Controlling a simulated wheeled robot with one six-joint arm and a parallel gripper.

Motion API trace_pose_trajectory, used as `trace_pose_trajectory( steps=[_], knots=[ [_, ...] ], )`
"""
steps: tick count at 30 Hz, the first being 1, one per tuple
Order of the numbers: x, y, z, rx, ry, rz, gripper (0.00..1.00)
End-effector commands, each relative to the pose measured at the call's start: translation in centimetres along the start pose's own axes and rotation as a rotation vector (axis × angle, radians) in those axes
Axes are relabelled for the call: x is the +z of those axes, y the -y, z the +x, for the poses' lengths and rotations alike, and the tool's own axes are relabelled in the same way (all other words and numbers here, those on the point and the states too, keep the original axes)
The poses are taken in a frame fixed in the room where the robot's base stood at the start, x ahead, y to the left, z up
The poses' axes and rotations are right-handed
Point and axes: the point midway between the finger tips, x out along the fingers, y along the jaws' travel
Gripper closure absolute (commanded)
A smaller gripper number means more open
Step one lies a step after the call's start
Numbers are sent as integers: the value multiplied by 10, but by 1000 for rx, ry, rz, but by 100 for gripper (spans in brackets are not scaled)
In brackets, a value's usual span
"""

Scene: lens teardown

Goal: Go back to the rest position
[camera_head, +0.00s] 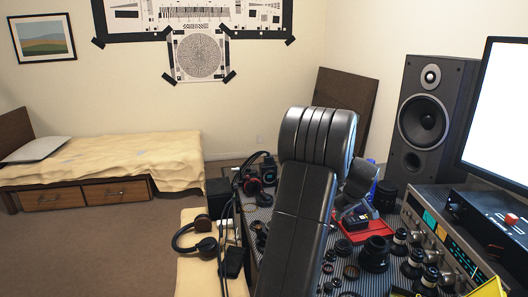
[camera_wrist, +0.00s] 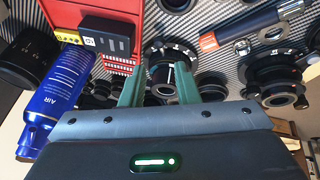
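My gripper (camera_wrist: 158,72) shows in the wrist view with its two green fingers apart. It is open, and I see nothing held between the fingers. A black lens ring (camera_wrist: 168,48) lies on the striped mat beyond the fingertips; I cannot tell how far below them it is. In the head view my dark arm rises over the workbench and hides part of it, and the fingers cannot be made out there.
A red case (camera_head: 373,228) lies on the bench; it also shows in the wrist view (camera_wrist: 122,15). A blue air can (camera_wrist: 58,95) stands beside it. Several black lens parts (camera_head: 374,255) crowd the bench. A speaker (camera_head: 424,118) and a monitor (camera_head: 500,110) stand right. Floor (camera_head: 100,245) at left is clear.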

Motion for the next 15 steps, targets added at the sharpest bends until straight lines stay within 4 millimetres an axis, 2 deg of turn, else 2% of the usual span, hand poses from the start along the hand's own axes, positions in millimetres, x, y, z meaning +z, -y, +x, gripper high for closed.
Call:
trace_pose_trajectory(
  steps=[1,9,15],
  knots=[
    [0,1,12,-2,1,0,72],
    [0,0,64,-2,2,0,72],
    [0,0,92,0,1,-1,72]
  ],
)
